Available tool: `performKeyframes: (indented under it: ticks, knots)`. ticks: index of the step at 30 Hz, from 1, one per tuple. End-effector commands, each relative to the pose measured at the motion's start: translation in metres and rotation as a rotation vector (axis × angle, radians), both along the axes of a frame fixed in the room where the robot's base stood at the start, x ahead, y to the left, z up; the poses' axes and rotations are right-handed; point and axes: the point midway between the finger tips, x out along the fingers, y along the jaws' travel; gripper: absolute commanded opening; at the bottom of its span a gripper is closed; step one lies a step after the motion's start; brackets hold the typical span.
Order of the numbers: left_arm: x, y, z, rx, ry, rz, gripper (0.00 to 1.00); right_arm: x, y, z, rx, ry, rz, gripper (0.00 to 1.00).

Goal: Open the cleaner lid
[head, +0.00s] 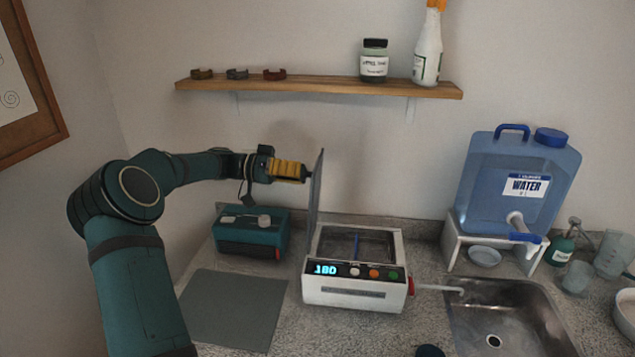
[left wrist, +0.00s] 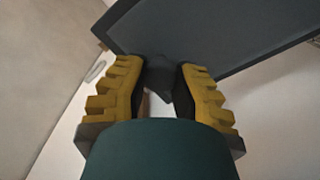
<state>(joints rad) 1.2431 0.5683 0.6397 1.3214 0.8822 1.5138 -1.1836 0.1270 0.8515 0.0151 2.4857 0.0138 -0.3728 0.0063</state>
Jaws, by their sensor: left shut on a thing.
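The cleaner (head: 354,294) is a white box with a lit display and coloured buttons on its front, standing on the counter. Its top is open and shows a basin inside. The cleaner lid (head: 316,197) is a dark panel standing nearly upright at the cleaner's left side. My left gripper (head: 308,174) reaches it from the left, high on the panel. In the left wrist view the yellow fingers (left wrist: 160,85) are shut on a dark knob (left wrist: 158,72) on the lid (left wrist: 215,40). My right gripper is not in view.
A teal box (head: 250,232) stands behind the left arm, and a grey mat (head: 232,310) lies left of the cleaner. A blue water jug (head: 515,185) on a white stand and a sink (head: 505,318) are at right. A wooden shelf (head: 320,88) hangs above.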

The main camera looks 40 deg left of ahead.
Motion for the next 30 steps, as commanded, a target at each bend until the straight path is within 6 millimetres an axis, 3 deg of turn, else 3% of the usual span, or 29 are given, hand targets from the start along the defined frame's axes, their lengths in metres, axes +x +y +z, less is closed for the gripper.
performKeyframes:
  ticks: [12,27,28,30]
  knots:
    - [-0.017,0.027,-0.012,-0.144,-0.082,-0.003,0.00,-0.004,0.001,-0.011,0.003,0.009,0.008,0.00]
    - [-0.019,0.029,-0.012,-0.158,-0.092,-0.003,0.00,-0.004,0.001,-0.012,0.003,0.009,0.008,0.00]
    - [-0.019,0.029,-0.012,-0.158,-0.092,-0.003,0.32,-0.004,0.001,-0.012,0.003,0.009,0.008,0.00]
    - [-0.019,0.029,-0.012,-0.158,-0.092,-0.003,0.56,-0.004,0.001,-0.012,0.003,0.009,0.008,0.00]
